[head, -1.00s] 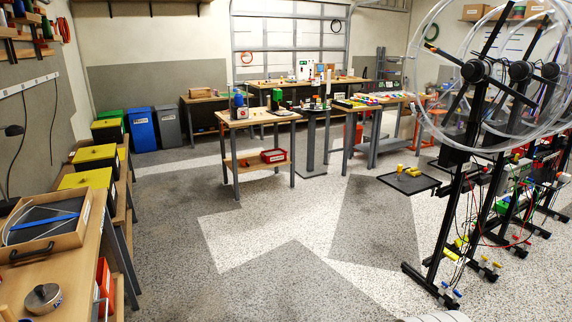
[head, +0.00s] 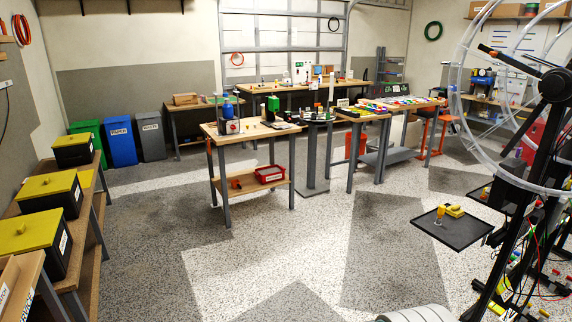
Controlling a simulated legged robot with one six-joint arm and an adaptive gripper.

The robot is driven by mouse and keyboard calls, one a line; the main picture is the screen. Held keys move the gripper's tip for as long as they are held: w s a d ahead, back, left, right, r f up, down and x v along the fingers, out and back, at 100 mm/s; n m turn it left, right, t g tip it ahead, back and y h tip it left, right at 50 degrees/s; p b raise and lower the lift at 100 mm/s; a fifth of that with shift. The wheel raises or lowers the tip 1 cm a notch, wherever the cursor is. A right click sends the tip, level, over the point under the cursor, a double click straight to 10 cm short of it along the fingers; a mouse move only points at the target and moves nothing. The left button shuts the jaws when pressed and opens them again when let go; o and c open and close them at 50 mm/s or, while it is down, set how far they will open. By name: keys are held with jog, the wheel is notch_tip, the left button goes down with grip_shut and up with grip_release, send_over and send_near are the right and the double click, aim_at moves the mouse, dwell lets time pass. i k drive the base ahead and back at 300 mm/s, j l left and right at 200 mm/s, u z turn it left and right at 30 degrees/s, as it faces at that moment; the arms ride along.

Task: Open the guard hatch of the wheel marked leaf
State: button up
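Part of a clear acrylic wheel (head: 462,100) on a black stand (head: 508,232) shows at the right edge of the head view, with a black hub (head: 556,84) and dark spokes. Behind it is part of another clear ring. I cannot make out a leaf mark or a guard hatch on it. My gripper is not in view.
A black tray (head: 470,232) with yellow items juts out left of the stand. Workbenches (head: 250,131) stand ahead. Yellow-lidded boxes (head: 46,191) line the left shelf. A grey rounded object (head: 418,314) is at the bottom edge. The speckled floor (head: 260,235) between is clear.

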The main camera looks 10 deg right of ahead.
aim_at(552, 85)
jog(key=i+j+z, duration=0.1)
jog(key=i+z, duration=0.25)
jog(key=i, duration=0.15)
jog(key=i+j+z, duration=0.2)
jog(key=i+z, duration=0.15)
jog(key=i+j+z, duration=0.35)
jog(key=i, duration=0.2)
jog(key=i+j+z, duration=0.45)
jog(key=j+z, duration=0.15)
jog(key=i+j+z, duration=0.2)
jog(key=j+z, duration=0.15)
jog(key=i+j+z, duration=0.1)
jog(key=j+z, duration=0.2)
jog(key=j, duration=0.15)
jog(key=i+j, duration=0.1)
jog(key=i, duration=0.55)
